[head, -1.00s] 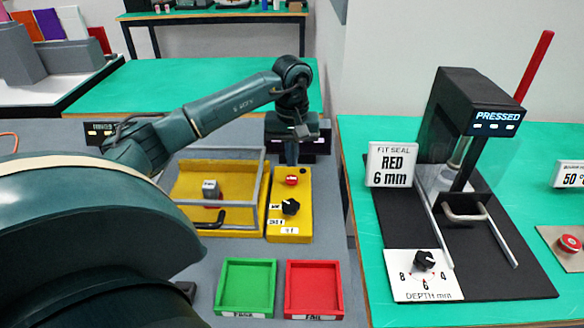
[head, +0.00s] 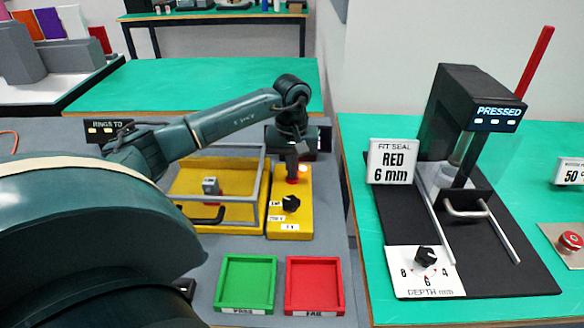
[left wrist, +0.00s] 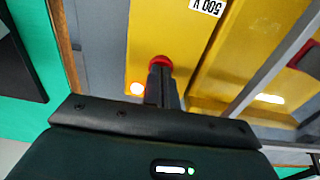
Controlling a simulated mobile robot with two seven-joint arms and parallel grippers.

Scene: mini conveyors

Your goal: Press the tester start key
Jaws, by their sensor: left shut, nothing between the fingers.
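The yellow tester has a control panel (head: 290,221) with a black knob (head: 291,204), small white labels and a red key near its far end. My left gripper (head: 293,175) is shut and empty, pointing down, its fingertips at the red key and mostly covering it. In the left wrist view the shut fingertips (left wrist: 160,66) overlap the red key (left wrist: 159,60) and appear to touch it. My right gripper is not in view.
A clear-walled yellow test bay (head: 226,226) with a black handle and a small grey part adjoins the panel. Green (head: 222,286) and red (head: 343,286) trays stand in front. A black press (head: 470,95) stands on the right table.

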